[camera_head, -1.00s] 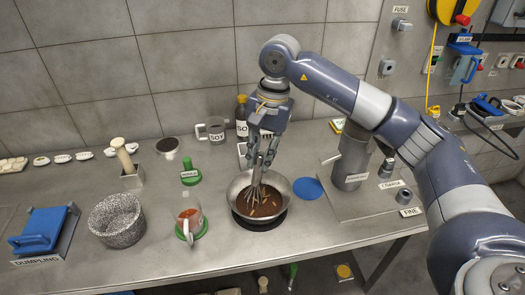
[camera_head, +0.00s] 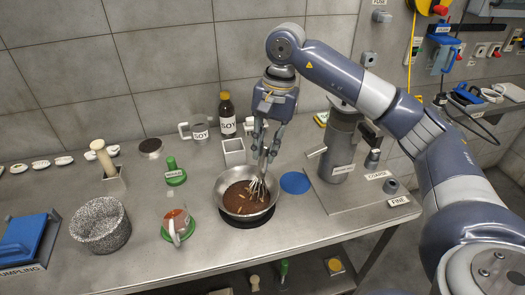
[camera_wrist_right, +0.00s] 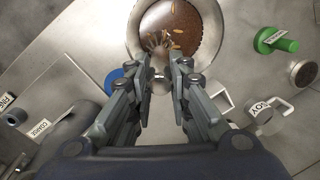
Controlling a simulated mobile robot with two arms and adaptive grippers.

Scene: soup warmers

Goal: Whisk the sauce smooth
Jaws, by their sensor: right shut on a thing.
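A metal bowl (camera_head: 222,189) of brown sauce (camera_head: 240,197) stands on a dark round pad on the steel counter. Pale lumps show in the sauce, also in the right wrist view (camera_wrist_right: 186,22). My right gripper (camera_head: 265,150) is above the bowl's right side, shut on the handle of a wire whisk (camera_head: 259,188). The whisk points down with its wires in the sauce, near the bowl's right side. In the right wrist view the fingers (camera_wrist_right: 161,85) close around the handle, and the whisk wires (camera_wrist_right: 157,42) reach into the bowl. My left gripper is not in view.
A measuring jug (camera_head: 176,226) on a green disc stands left of the bowl, with a granite mortar (camera_head: 101,225) farther left. A square container (camera_head: 233,152) and soy bottle (camera_head: 227,113) stand behind. A blue disc (camera_head: 295,183) and a grinder stand (camera_head: 342,150) are at right.

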